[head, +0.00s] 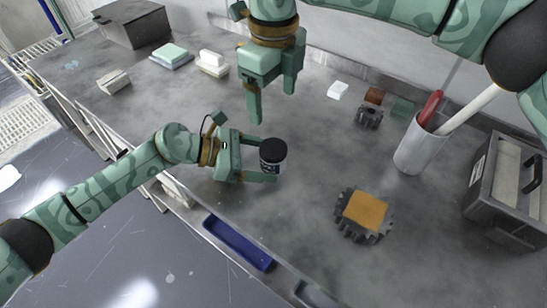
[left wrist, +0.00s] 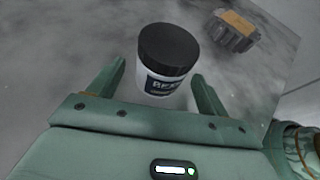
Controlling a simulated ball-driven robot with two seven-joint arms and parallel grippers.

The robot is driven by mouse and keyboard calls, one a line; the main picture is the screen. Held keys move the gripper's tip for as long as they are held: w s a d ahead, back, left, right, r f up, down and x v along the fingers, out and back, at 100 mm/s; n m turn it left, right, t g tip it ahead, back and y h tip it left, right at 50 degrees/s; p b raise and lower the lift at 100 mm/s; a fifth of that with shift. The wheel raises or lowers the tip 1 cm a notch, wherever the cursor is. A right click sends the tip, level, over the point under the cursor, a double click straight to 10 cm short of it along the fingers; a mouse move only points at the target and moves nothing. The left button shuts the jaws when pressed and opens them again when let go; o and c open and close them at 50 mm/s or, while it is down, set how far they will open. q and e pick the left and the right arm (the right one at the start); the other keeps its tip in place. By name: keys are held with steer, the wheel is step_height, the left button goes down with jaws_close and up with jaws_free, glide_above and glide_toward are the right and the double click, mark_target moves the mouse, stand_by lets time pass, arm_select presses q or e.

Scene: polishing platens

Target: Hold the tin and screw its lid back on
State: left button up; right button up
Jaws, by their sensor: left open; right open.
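The tin (head: 271,163) is a small white cylinder with a dark label, upright on the grey bench. Its black lid (head: 273,149) sits on top; I cannot tell whether it is screwed tight. In the left wrist view the tin (left wrist: 160,82) and lid (left wrist: 168,48) are between the fingers. My left gripper (head: 268,160) is open, low at the bench, with one finger on each side of the tin; gaps show in the left wrist view. My right gripper (head: 271,105) is open and empty, pointing down, above and behind the tin.
A dark gear-shaped block with an orange top (head: 365,211) stands to the right. A grey cup (head: 416,150) holds a red-handled tool and a pale stick. A metal case (head: 505,195) stands at the far right. Small blocks (head: 172,56) lie at the back left. A blue tray (head: 238,243) sits below the front edge.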

arm_select(q)
steer(key=p+v, duration=0.1)
steer(key=v, duration=1.3)
steer(key=shift+s+p, duration=0.1)
steer(key=shift+p, duration=0.2)
arm_select(e)
steer(key=r, duration=0.3)
steer(key=shift+s, duration=0.3)
arm_select(q)
steer(key=shift+a, duration=0.1)
arm_select(e)
steer(key=shift+f, duration=0.1)
